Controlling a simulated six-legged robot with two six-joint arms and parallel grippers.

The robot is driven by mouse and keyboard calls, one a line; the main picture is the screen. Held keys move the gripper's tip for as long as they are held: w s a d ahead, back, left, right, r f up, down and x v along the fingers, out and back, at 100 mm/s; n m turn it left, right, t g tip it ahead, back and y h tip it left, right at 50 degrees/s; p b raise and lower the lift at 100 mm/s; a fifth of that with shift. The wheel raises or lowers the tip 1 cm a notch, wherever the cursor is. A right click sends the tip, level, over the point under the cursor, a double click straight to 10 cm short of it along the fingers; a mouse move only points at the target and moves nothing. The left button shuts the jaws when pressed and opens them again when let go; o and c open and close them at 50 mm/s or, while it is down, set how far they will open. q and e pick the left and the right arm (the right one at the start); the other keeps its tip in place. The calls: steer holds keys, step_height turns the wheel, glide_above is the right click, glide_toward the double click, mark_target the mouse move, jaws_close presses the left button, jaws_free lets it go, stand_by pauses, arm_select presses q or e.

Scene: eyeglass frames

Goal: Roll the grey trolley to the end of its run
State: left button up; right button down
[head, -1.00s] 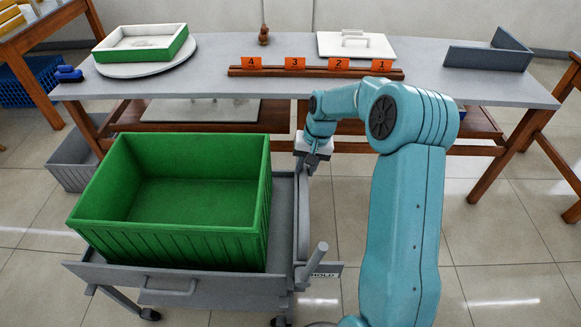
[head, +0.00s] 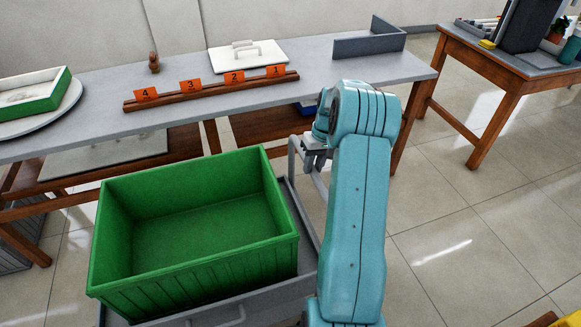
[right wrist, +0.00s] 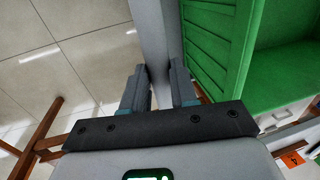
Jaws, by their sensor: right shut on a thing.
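The grey trolley (head: 248,308) stands in front of the bench, carrying a big empty green crate (head: 190,285). My right gripper (head: 314,160) is at the trolley's far right corner, partly hidden behind my own arm in the head view. In the right wrist view my right gripper (right wrist: 160,85) is shut on a grey bar (right wrist: 150,28) of the trolley, which runs between the two fingers. The green crate (right wrist: 210,40) is beside the bar there. The trolley's wheels are out of view. My left gripper is not in view.
The grey bench (head: 340,72) runs behind the trolley, with a wooden rail (head: 215,92) of orange number tags, a white lid (head: 247,55) and a grey corner piece (head: 370,42). A wooden side table (head: 500,62) stands at the right.

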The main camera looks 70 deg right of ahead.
steer(key=shift+s+d+r+p, duration=0.1)
steer(key=shift+s+d+p, duration=0.25)
steer(key=shift+s+d, duration=1.5)
steer(key=shift+s+a, duration=0.1)
steer(key=c, duration=0.9)
jaws_free()
step_height(320, 180, up, 16)
steer(key=s+d+p, duration=0.2)
steer(key=shift+s, duration=0.2)
